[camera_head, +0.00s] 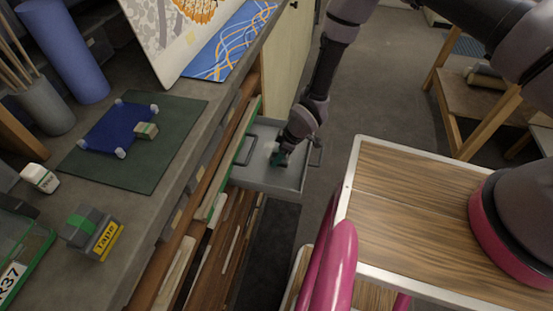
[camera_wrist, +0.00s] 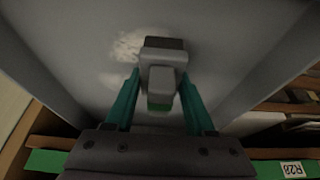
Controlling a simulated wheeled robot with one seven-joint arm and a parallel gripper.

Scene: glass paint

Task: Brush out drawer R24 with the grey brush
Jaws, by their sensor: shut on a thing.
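A grey metal drawer (camera_head: 262,181) stands pulled out from the bench front; its own label is not readable. My gripper (camera_head: 279,156) reaches down into it. In the wrist view my gripper's teal fingers (camera_wrist: 160,88) are closed on the grey brush (camera_wrist: 162,54), which has a grey block, a darker far edge and a green part near me. The brush is over the drawer floor (camera_wrist: 80,40); I cannot tell whether it touches it. Pale dust patches (camera_wrist: 127,46) lie on the floor left of the brush. In the head view the brush is mostly hidden by my gripper.
The workbench at left holds a green mat (camera_head: 180,125) with a blue cloth (camera_head: 112,128), a tape box (camera_head: 105,241) and a bin marked R37 (camera_head: 12,281). A green strip in the wrist view bears an R28 label (camera_wrist: 291,169). A wood-topped cart (camera_head: 400,185) stands right of the drawer.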

